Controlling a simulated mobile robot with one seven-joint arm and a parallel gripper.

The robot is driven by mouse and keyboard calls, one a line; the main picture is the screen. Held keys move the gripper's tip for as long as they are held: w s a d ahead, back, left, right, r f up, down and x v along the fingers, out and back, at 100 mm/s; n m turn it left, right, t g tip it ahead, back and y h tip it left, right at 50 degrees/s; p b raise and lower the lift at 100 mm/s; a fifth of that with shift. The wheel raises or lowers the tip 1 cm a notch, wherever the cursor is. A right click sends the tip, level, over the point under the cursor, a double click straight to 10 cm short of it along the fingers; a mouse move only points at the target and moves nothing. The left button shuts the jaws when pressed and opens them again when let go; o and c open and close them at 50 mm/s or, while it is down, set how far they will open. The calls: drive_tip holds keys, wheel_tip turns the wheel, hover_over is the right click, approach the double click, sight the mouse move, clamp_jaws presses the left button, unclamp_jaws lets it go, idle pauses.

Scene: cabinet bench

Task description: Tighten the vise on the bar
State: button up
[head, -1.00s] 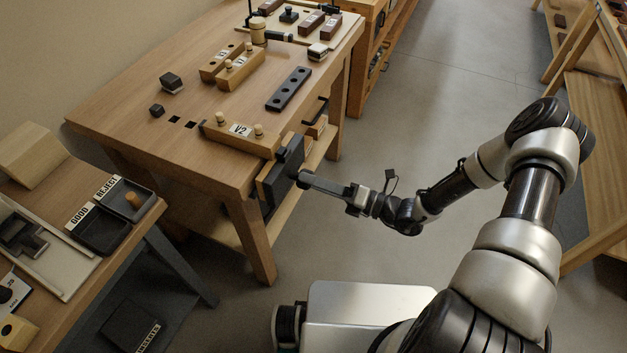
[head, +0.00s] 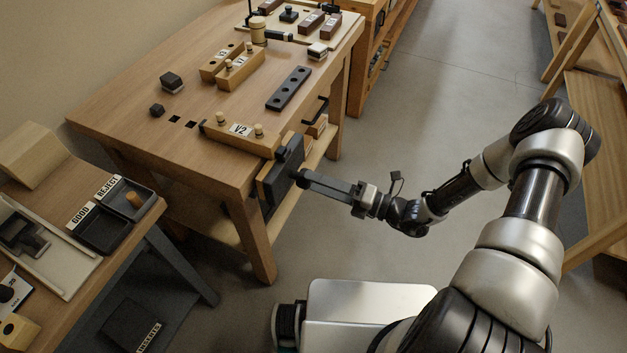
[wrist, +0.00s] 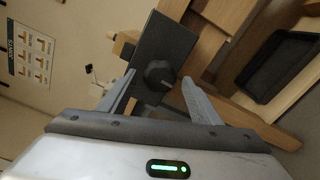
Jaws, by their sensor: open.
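The vise (head: 277,180) is mounted on the bench's near right end, with a dark front plate. In the wrist view this dark plate (wrist: 166,42) has a round dark knob (wrist: 158,74) at its middle. My gripper (head: 300,177) is at the vise front. In the wrist view my gripper (wrist: 158,78) is open, one finger on each side of the knob, with gaps to both fingers. A wooden bar labelled V2 (head: 213,132), with two pegs, lies on the bench top by the vise. Whether the vise jaws touch a bar is hidden.
The bench (head: 150,75) also holds a black strip with holes (head: 289,89), wooden blocks (head: 240,70) and small dark cubes. A side table (head: 60,215) with GOOD and REJECT trays stands at lower left. The floor right of the bench is clear around my arm.

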drive_tip(key=shift+v, duration=2.7)
